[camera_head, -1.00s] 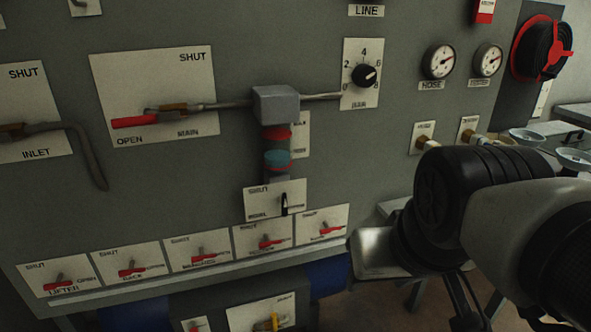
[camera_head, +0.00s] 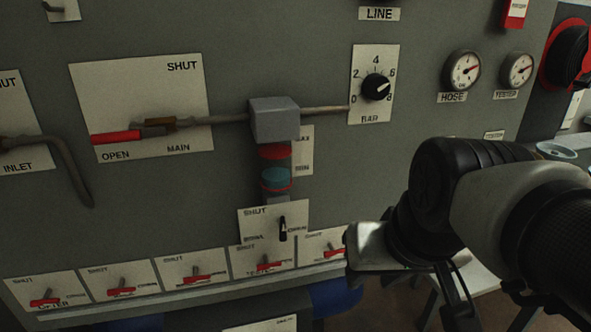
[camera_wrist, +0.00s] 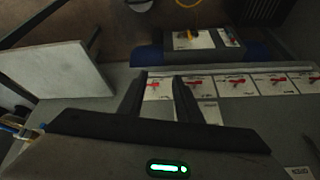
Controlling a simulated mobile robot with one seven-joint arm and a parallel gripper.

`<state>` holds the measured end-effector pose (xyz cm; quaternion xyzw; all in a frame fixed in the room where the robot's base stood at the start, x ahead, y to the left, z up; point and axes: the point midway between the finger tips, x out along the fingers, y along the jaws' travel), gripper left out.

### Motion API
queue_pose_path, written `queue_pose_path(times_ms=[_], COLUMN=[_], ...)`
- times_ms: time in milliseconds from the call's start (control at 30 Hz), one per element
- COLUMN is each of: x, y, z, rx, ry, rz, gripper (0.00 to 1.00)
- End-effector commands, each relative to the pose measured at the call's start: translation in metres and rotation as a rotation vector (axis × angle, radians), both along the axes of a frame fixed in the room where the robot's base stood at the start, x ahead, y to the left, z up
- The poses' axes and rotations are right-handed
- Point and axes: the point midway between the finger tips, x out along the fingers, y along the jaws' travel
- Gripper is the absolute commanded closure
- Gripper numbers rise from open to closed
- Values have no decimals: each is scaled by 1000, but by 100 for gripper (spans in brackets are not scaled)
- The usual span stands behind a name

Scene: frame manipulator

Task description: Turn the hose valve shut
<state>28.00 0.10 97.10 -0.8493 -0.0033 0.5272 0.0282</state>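No valve label reading "hose" is legible, so I cannot tell which one is the hose valve. A row of small red-handled valves on white SHUT/OPEN plates runs along the panel's foot; their red handles lie roughly sideways. The rightmost valve (camera_head: 327,255) is partly covered by my arm, its label unreadable. In the wrist view, upside down, that end valve (camera_wrist: 152,84) appears between my fingers. My gripper (camera_wrist: 160,77) is open and empty, its black fingers apart; whether it touches anything is not clear. Its fingertips are hidden in the head view. A gauge labelled HOSE (camera_head: 463,70) is upper right.
The MAIN valve (camera_head: 118,137) with a red handle, a black-lever valve (camera_head: 282,228) and a BAR knob (camera_head: 377,87) are on the panel. A yellow-handled valve (camera_wrist: 189,34) is on a lower box. A grey tabletop (camera_wrist: 60,50) stands beside the panel.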

Motion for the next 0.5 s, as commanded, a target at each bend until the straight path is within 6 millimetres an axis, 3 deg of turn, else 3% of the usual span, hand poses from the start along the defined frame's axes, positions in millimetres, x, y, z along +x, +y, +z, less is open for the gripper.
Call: queue_pose_path(times_ms=[300, 500], x=[53, 100], y=[0, -15], z=[13, 6], rx=[250, 475], ry=[144, 239], rz=[-172, -385], gripper=[68, 68])
